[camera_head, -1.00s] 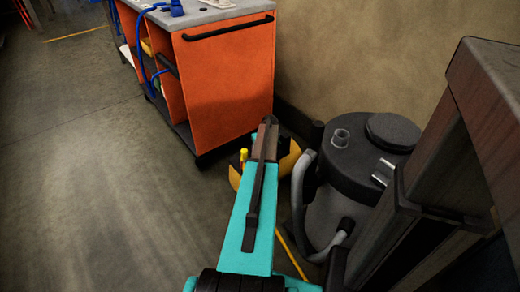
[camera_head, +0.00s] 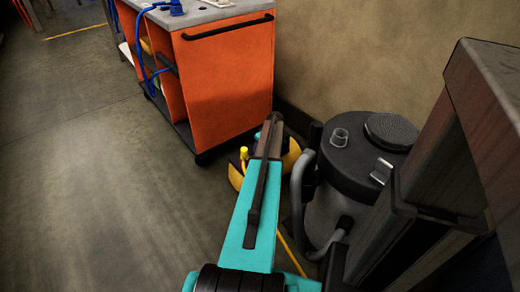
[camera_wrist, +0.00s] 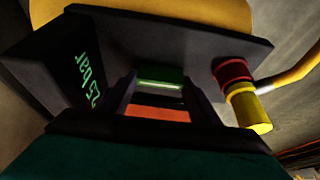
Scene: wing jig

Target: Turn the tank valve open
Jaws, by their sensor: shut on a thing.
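My gripper (camera_wrist: 160,98) is at the dark panel in the wrist view, its two fingers on either side of a small green and orange piece (camera_wrist: 158,113). It is shut on this piece, which appears to be the valve handle; the fingers hide much of it. The yellow tank (camera_wrist: 150,12) shows behind the panel, and also in the head view (camera_head: 291,157), partly hidden behind my arm.
A red and yellow fitting (camera_wrist: 240,92) with a yellow hose (camera_wrist: 292,72) sits right of my fingers. An orange cart (camera_head: 225,85) stands behind the tank. A dark vacuum drum (camera_head: 345,175) with a grey hose stands close on the right. Open floor (camera_head: 90,180) lies left.

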